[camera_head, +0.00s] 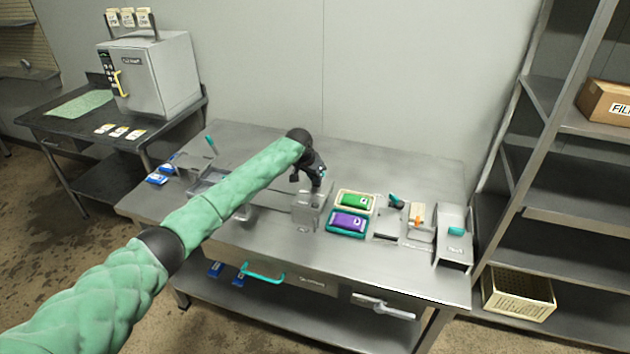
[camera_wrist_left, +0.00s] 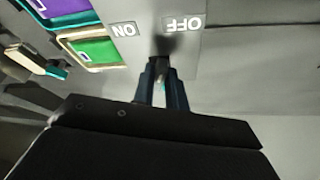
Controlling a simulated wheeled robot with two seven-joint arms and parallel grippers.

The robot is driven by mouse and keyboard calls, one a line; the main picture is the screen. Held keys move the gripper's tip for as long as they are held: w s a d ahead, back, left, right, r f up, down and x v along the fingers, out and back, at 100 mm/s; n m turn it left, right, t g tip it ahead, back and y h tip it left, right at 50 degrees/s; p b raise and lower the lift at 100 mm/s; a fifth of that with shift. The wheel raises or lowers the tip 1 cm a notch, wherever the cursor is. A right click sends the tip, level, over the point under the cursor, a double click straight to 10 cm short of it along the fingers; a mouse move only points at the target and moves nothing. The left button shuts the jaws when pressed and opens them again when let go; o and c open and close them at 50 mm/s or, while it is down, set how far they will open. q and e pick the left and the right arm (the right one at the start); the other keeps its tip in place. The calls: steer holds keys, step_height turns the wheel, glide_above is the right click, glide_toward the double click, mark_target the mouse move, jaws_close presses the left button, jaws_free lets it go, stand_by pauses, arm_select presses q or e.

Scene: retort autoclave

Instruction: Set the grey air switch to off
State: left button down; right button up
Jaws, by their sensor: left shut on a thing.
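The grey air switch is a small box (camera_head: 308,212) on the steel bench, to the left of the green and purple packs. In the left wrist view its face (camera_wrist_left: 222,45) carries ON and OFF labels, seen upside down. My left gripper (camera_head: 317,184) reaches down onto the top of the box. In the left wrist view its two dark fingers (camera_wrist_left: 162,88) are shut close together on the switch lever, between the two labels and nearer OFF. The lever is mostly hidden by the fingers and a dark shadow, so its exact setting is unclear. My right gripper is not in view.
Green (camera_head: 356,200) and purple (camera_head: 348,222) packs in trays lie just right of the switch. Further right are small fixtures and a grey box (camera_head: 455,238). An autoclave (camera_head: 150,75) stands on the left table. Shelving (camera_head: 560,205) is at the right. The back-right bench is clear.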

arm_select(q)
steer(key=shift+w+a+m+g+b, duration=0.15)
steer(key=shift+m+g+b, duration=0.15)
steer(key=shift+m, duration=0.5)
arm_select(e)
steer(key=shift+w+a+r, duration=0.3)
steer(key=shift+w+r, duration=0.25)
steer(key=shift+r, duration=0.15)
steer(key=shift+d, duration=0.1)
arm_select(q)
steer(key=c, duration=1.4)
jaws_free()
steer(key=shift+c, duration=0.2)
